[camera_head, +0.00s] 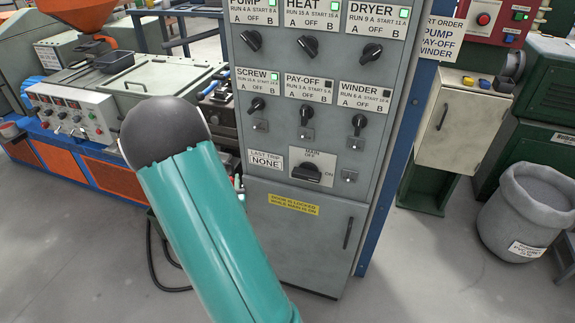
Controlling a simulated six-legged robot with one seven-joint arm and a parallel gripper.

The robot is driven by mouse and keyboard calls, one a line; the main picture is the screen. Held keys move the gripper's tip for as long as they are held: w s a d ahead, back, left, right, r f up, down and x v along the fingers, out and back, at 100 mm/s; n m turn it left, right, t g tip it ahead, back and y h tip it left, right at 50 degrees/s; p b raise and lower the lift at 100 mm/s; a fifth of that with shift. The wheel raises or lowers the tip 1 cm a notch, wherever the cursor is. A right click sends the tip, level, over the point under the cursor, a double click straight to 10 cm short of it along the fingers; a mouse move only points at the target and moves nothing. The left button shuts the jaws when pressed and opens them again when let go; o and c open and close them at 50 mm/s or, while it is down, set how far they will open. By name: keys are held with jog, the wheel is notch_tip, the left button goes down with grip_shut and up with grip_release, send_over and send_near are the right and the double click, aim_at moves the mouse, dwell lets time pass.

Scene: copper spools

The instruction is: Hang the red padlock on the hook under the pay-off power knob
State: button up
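The pay-off power knob (306,113) is a black rotary switch in the lower row of the grey control cabinet, under the PAY-OFF label (309,88). A small metal plate (305,132) sits just under the knob; it is too small to tell the hook's shape. I see no red padlock in this view. My teal arm with a dark rounded joint crosses the lower left in front of the cabinet.
Screw knob (257,104) and winder knob (361,125) flank the pay-off knob. The main switch (307,173) is below. A blue post (393,145) edges the cabinet's right side. Floor in front is clear except a cable.

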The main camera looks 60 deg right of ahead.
jog(key=s+d+r+m+g+h, duration=0.3)
jog(key=s+r+h, duration=0.15)
jog(key=s, duration=0.45)
jog(key=s+d+r+m+g+h, duration=0.25)
jog(key=s+r, duration=0.35)
jog(key=s, duration=0.4)
jog(key=shift+n+g+h, duration=0.25)
jog(key=shift+g+h, duration=0.1)
jog(key=shift+h, duration=0.05)
jog(key=shift+w+d+f, duration=0.15)
jog(key=shift+w+d, duration=0.15)
jog(key=shift+d, duration=0.95)
jog(key=shift+w+d+f, duration=0.15)
jog(key=shift+w+d, duration=0.15)
jog(key=shift+d, duration=0.9)
jog(key=shift+w+d+f, duration=0.15)
jog(key=shift+w+d, duration=0.15)
jog(key=shift+d, duration=0.95)
jog(key=shift+w+d+f, duration=0.15)
jog(key=shift+d+f, duration=0.45)
jog(key=shift+d, duration=0.15)
jog(key=o, duration=1.1)
jog(key=shift+o, duration=0.2)
